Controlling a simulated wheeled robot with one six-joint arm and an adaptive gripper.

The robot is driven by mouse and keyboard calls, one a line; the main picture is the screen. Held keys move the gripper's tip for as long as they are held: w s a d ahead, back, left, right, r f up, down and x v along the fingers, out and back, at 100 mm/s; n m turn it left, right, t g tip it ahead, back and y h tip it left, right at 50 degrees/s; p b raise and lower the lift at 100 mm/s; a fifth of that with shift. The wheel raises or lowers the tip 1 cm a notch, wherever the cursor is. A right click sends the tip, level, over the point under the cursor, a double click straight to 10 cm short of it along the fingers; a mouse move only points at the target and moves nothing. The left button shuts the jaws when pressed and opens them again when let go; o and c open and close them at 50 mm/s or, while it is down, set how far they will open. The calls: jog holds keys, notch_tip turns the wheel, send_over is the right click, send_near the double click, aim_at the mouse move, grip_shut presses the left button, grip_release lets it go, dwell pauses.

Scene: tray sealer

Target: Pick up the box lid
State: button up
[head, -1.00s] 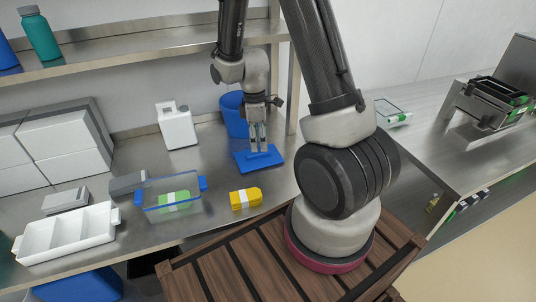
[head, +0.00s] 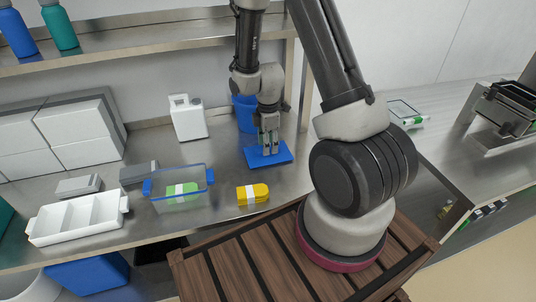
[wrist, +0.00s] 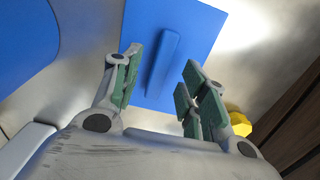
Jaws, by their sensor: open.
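The box lid (head: 284,157) is a flat blue rectangle lying on the steel bench. In the wrist view the lid (wrist: 206,28) shows a raised blue ridge handle (wrist: 165,62) along its middle. My gripper (head: 269,152) points down just above the lid. In the wrist view my gripper (wrist: 158,85) is open, its green-padded fingers on either side of the handle with nothing between them held. The clear box (head: 182,203) with blue end clips stands to the left and holds a green packet (head: 182,189).
A white divided tray (head: 78,219) sits at front left. A shelf (head: 130,48) runs above.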

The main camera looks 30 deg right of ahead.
jog(key=shift+f, duration=0.95)
grip_shut()
